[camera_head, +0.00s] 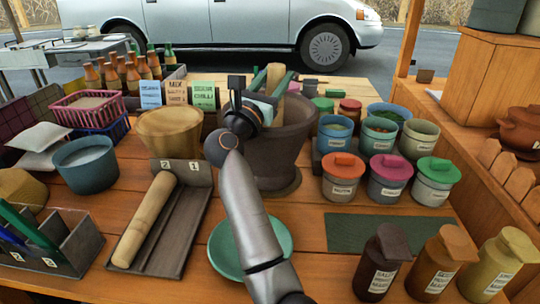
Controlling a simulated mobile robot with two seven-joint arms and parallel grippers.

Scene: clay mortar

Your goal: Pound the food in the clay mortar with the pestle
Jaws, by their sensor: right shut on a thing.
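The dark brown clay mortar (282,160) stands in the middle of the wooden table. My right gripper (266,100) is over its mouth, shut on a pale wooden pestle (275,76). The top of this pestle sticks up above the gripper; its lower end is hidden behind the gripper and the mortar's rim. The food in the mortar is hidden too. Another thick wooden pestle (146,220) lies in the left slot of a dark tray (189,215), by the label 2. The slot by the label 1 is empty. My left gripper is out of view.
A green plate (222,262) lies below my right forearm. A wooden tub (169,134) stands left of the mortar, and several lidded jars (343,178) stand close on its right. A dark green mat (388,233) lies bare.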

